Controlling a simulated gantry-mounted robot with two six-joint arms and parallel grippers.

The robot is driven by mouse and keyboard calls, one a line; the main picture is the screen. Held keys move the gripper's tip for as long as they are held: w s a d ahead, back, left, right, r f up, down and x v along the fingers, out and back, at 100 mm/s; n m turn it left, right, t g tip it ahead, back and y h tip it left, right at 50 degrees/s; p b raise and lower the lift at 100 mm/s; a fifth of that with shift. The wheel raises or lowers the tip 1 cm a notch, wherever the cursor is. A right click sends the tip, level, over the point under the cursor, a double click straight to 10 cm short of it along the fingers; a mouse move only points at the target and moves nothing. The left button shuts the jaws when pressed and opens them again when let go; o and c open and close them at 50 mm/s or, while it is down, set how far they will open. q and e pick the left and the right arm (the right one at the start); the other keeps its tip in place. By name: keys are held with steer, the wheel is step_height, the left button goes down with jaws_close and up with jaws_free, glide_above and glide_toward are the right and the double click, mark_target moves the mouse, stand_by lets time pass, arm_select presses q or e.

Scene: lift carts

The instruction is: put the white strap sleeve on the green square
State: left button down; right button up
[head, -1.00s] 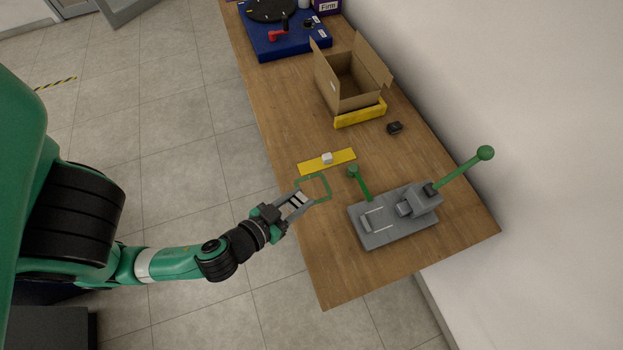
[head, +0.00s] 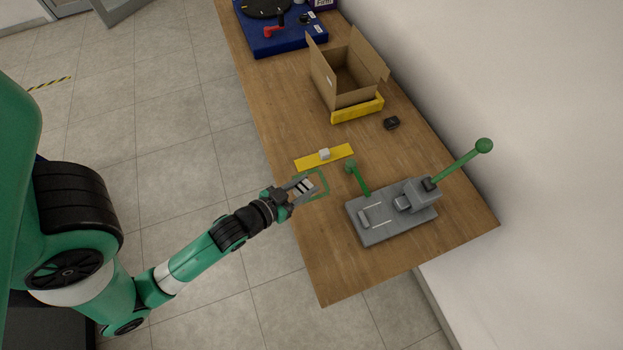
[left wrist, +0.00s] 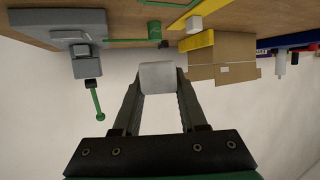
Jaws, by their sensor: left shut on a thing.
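My left gripper (head: 306,186) is shut on a small pale block, the white strap sleeve (left wrist: 158,77), which sits between its fingertips in the left wrist view. In the head view the fingers cover much of it. The green square (head: 325,182) is a thin outline on the table near its left edge. The fingertips overlap the square's left part in the head view; the height above the table is hard to judge. A separate white block (head: 324,154) rests on a yellow strip (head: 342,152) behind the square. My right gripper is not in view.
A grey tool (head: 390,217) with green handles stands right of the square. An open cardboard box (head: 343,90) with a yellow front, a small black object (head: 391,123) and a blue device (head: 285,38) lie farther back. The table's front (head: 335,280) is clear.

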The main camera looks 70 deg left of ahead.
arm_select(q)
steer(key=b, duration=0.3)
glide_above(311, 181)
steer(key=d, duration=0.2)
steer(key=f, duration=0.4)
steer(key=s+f, duration=0.1)
steer(key=shift+f, duration=0.4)
steer(key=shift+w+f, duration=0.1)
steer(key=shift+w, duration=0.05)
steer(key=f, duration=0.1)
steer(key=f+b, duration=0.1)
steer(key=a+f+b, duration=0.1)
steer(key=shift+w+f, duration=0.25)
steer(key=shift+d+f, duration=0.1)
steer(key=shift+f, duration=0.25)
steer(key=shift+r, duration=0.1)
steer(key=shift+c, duration=2.3)
jaws_free()
